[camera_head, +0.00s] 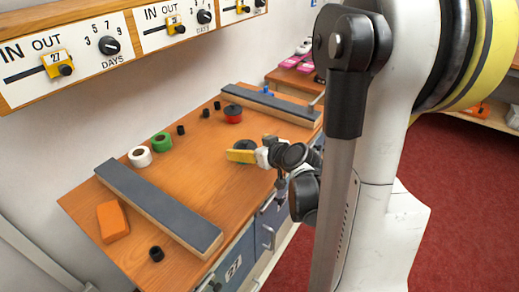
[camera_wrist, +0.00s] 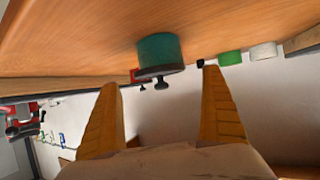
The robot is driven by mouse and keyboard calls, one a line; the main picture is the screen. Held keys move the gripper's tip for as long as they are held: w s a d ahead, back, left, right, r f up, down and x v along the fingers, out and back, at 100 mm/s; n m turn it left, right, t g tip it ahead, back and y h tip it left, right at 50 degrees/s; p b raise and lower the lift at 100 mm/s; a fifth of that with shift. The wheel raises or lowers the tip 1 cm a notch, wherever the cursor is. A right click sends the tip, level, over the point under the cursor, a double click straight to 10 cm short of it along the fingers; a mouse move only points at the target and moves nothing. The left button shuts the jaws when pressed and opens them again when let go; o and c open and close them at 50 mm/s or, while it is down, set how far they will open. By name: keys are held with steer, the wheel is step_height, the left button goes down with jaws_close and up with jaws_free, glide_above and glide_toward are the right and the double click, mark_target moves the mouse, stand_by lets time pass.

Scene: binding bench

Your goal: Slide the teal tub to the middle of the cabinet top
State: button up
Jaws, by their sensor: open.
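The teal tub (camera_wrist: 160,50) shows in the wrist view, which looks upside down. It is a short round tub with a dark lid and knob, on the wooden cabinet top (camera_wrist: 70,40). In the head view a dark round lid (camera_head: 245,144), probably the tub's, shows just behind my gripper's yellow finger; its teal side is hidden there. My gripper (camera_head: 241,156) is low over the cabinet top near its front edge. In the wrist view its two yellow fingers (camera_wrist: 161,82) are wide apart and empty, with the tub ahead, between them in the picture. I see no contact.
A red tub (camera_head: 233,114) stands beyond the teal one. Small black pieces, a green roll (camera_head: 161,142) and a white roll (camera_head: 140,156) line the wall side. Grey-topped rails (camera_head: 160,204) bound both ends. An orange block (camera_head: 112,221) lies outside the near rail. The middle is clear.

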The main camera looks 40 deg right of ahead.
steer(key=v, duration=0.9)
steer(key=shift+s, duration=0.15)
steer(key=shift+a+r, duration=0.1)
steer(key=shift+a, duration=0.05)
